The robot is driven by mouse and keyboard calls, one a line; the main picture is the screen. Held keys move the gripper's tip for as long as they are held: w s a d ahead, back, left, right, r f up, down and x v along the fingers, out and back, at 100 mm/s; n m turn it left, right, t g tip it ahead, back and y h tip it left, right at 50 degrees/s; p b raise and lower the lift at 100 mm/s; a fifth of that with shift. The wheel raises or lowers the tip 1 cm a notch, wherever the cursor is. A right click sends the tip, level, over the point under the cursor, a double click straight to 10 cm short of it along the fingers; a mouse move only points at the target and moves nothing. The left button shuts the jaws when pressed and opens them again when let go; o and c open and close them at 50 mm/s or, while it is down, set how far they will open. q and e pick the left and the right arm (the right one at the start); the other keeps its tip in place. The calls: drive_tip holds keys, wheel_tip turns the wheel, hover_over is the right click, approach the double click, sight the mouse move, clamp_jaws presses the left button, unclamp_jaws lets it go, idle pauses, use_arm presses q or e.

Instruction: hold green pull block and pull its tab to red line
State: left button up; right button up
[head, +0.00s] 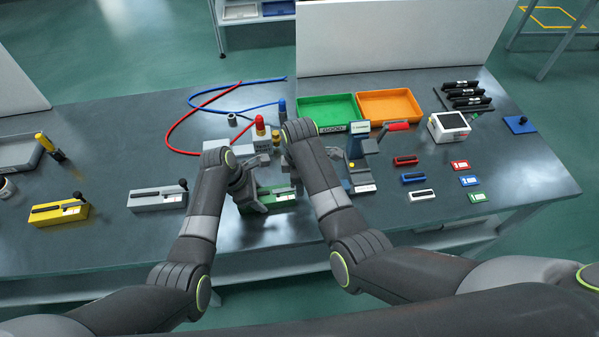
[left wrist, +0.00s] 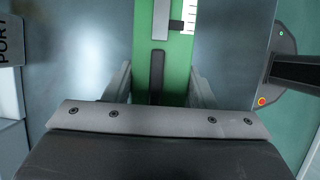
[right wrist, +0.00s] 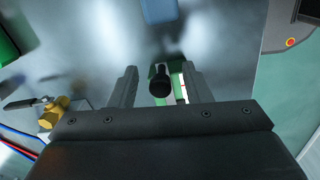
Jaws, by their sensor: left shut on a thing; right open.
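The green pull block (head: 284,204) lies on the grey table in front of me, partly hidden by my grippers. My left gripper (head: 257,201) is shut on the block's body, one finger on each long side. In the left wrist view the block (left wrist: 180,60) shows its dark slot, a grey slider strip and a white scale. My right gripper (right wrist: 160,72) is open, with the black tab knob (right wrist: 160,84) between its fingers, apart from both; in the head view it is mostly hidden by its arm.
A grey pull block (head: 158,198) and a yellow one (head: 60,211) stand to the left. A blue-grey device (head: 358,150) stands close on the right. Green (head: 328,108) and orange (head: 390,105) trays lie behind. A valve unit with red and blue hoses (head: 190,118) is behind the grippers.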

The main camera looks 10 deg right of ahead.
wheel_tip(320, 180, up, 12)
drive_tip(key=shift+s+f, duration=0.15)
drive_tip(key=shift+s, duration=0.1)
use_arm(q)
drive_tip(key=o, duration=1.3)
drive_tip(key=a+p+v, duration=0.1)
drive_tip(key=p+v, duration=0.2)
drive_tip(key=v, duration=0.5)
drive_tip(key=a+f+p+v, duration=0.1)
drive_tip(key=a+p+v, duration=0.1)
drive_tip(key=v, duration=0.6)
drive_tip(key=shift+a+r+p, duration=0.2)
drive_tip(key=shift+p, duration=0.5)
use_arm(e)
wheel_tip(320, 180, up, 6)
drive_tip(key=shift+r, duration=0.2)
use_arm(q)
drive_tip(key=shift+s, duration=0.1)
use_arm(e)
drive_tip(key=shift+f, duration=0.1)
